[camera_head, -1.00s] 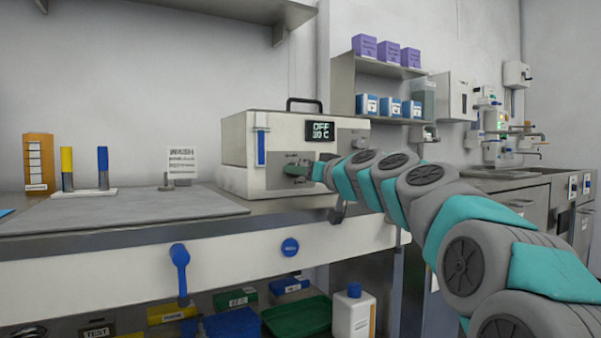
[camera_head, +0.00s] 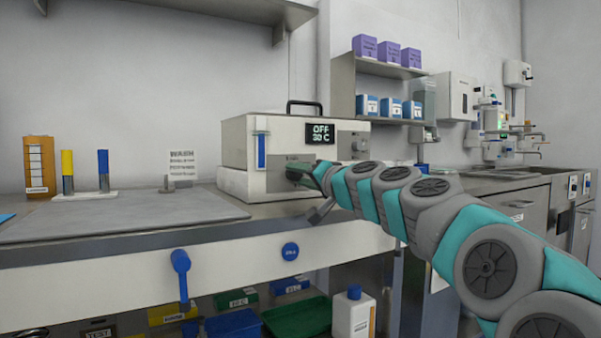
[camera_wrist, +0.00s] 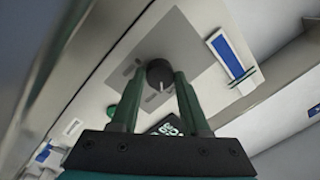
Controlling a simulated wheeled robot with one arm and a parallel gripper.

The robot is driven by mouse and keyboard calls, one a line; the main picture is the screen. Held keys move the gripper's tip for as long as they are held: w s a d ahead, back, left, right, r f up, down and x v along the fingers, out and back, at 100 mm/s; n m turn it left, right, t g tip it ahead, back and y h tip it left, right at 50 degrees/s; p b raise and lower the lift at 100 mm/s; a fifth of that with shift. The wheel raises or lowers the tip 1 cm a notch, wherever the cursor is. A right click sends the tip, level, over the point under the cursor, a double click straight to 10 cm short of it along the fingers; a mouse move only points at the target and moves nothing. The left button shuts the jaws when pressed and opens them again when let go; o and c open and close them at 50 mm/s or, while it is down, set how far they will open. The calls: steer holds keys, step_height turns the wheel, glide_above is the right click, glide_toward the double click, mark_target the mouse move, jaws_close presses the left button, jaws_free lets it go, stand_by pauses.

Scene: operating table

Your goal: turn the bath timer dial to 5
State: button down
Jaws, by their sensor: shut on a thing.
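The bath (camera_head: 240,150) is a pale box with a black carry handle, standing on the counter in the head view. Its black display (camera_head: 320,133) reads "OFF" with "30 C" under it. My gripper (camera_head: 297,171) is at the lower front face of the bath. In the wrist view the round black timer dial (camera_wrist: 157,73), with a pale pointer mark, sits on a grey panel. The green fingers of my gripper (camera_wrist: 160,80) are on either side of the dial and shut on it. The dial's scale is mostly blurred or hidden. My gripper hides the dial in the head view.
A second knob (camera_head: 360,145) is right of the display. A blue-marked gauge (camera_head: 261,150) is on the bath's left front. A small sign (camera_head: 182,163) and two tubes, yellow (camera_head: 67,165) and blue (camera_head: 103,165), stand to the left. The grey mat (camera_head: 120,212) is clear.

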steer(key=m+p, duration=0.1)
steer(key=m, duration=0.3)
steer(key=shift+a+r+p, duration=0.1)
steer(key=shift+p, duration=0.25)
steer(key=m+p, duration=0.1)
steer(key=m, duration=0.1)
steer(key=shift+s+r+m+t, duration=0.1)
steer(key=shift+m+t, duration=0.3)
steer(key=m+p, duration=0.2)
steer(key=m, duration=0.2)
steer(key=shift+p, duration=0.35)
steer(key=shift+m+p, duration=0.4)
steer(key=shift+m, duration=0.6)
steer(key=shift+f+h, duration=0.25)
steer(key=shift+h, duration=0.15)
steer(key=shift+c, duration=2)
jaws_free()
